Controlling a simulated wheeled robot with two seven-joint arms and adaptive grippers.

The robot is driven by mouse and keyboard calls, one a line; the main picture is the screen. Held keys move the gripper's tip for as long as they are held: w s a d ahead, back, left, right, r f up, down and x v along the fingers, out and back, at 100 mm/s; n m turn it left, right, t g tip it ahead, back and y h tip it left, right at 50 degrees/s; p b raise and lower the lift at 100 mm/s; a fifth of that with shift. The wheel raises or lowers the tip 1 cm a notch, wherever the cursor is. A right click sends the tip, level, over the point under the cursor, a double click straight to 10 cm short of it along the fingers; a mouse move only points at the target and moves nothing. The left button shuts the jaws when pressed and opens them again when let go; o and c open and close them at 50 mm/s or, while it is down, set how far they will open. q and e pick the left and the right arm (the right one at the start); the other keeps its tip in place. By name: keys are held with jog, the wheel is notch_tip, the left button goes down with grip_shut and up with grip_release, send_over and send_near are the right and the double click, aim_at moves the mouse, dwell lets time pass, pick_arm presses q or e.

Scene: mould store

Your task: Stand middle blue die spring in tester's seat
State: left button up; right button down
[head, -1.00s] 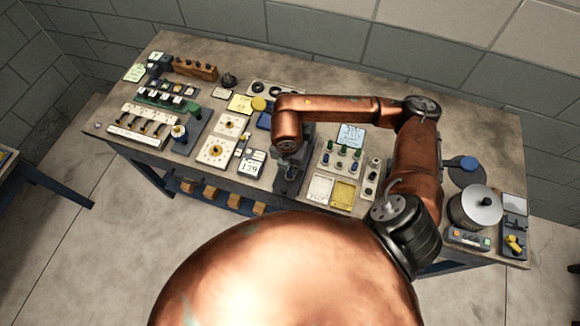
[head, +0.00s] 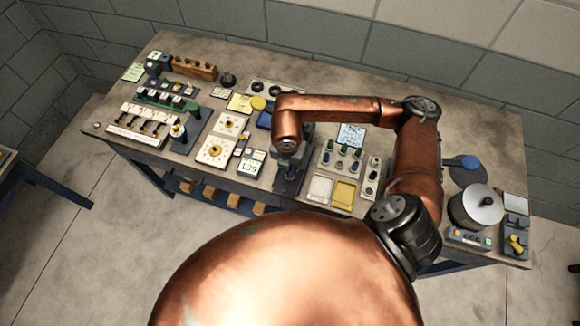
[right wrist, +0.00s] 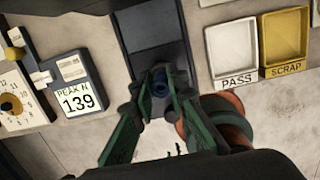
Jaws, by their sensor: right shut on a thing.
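My right gripper (right wrist: 160,90) is shut on a blue die spring (right wrist: 160,86) in the right wrist view, gripping it from both sides. The spring is seen nearly end-on. It is over the dark tester (right wrist: 153,40), in front of its grey plate; whether it touches the seat is hidden by the fingers. In the head view my right gripper (head: 288,170) is at the tester (head: 287,186), mostly behind my arm. Green and blue springs stand in a pale rack (head: 341,158) to its right. My left gripper is not in view.
A display reading "PEAK N 139" (right wrist: 77,101) and dial panels are left of the tester. A white PASS tray (right wrist: 232,55) and a yellow SCRAP tray (right wrist: 285,45) lie to its right. The bench is crowded, with bare room at its back right.

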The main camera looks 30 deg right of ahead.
jog(key=shift+f+b, duration=0.7)
jog(key=shift+f, duration=0.1)
dwell(0.6)
jog(key=c, duration=1.8)
grip_release()
jog(key=shift+o, duration=0.2)
jog(key=o, duration=0.4)
jog(key=shift+c, duration=0.2)
jog(key=shift+r+p, duration=2.2)
jog(key=shift+r, duration=1.6)
